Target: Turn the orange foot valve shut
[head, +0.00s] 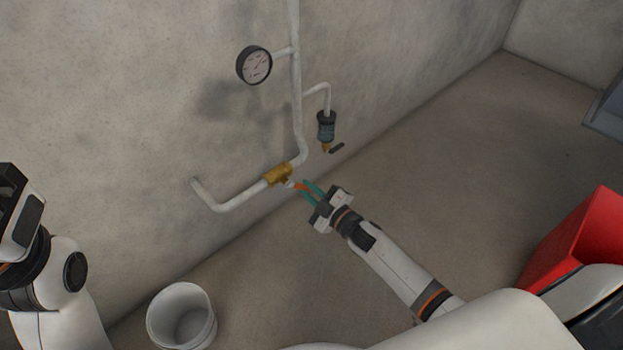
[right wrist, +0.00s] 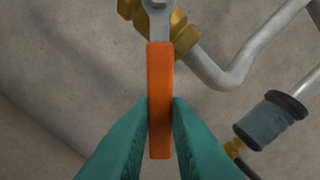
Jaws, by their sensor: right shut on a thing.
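The orange foot valve shows as a brass body (head: 279,174) on the white pipe low on the wall, with an orange handle (head: 300,186). In the right wrist view the orange handle (right wrist: 160,95) stands upright in the picture, below the brass body (right wrist: 182,36). My right gripper (head: 309,190) has its teal fingers shut on the handle, one on each side; the fingers also show in the right wrist view (right wrist: 160,118). My left gripper (head: 18,215) is at the left edge, away from the valve; its fingertips cannot be made out.
A pressure gauge (head: 254,65) and a dark filter bowl (head: 326,127) with a small dark lever (head: 337,148) are on the pipework above. A white bucket (head: 181,316) stands on the floor at lower left. A red bin (head: 580,240) is at right. The floor between is clear.

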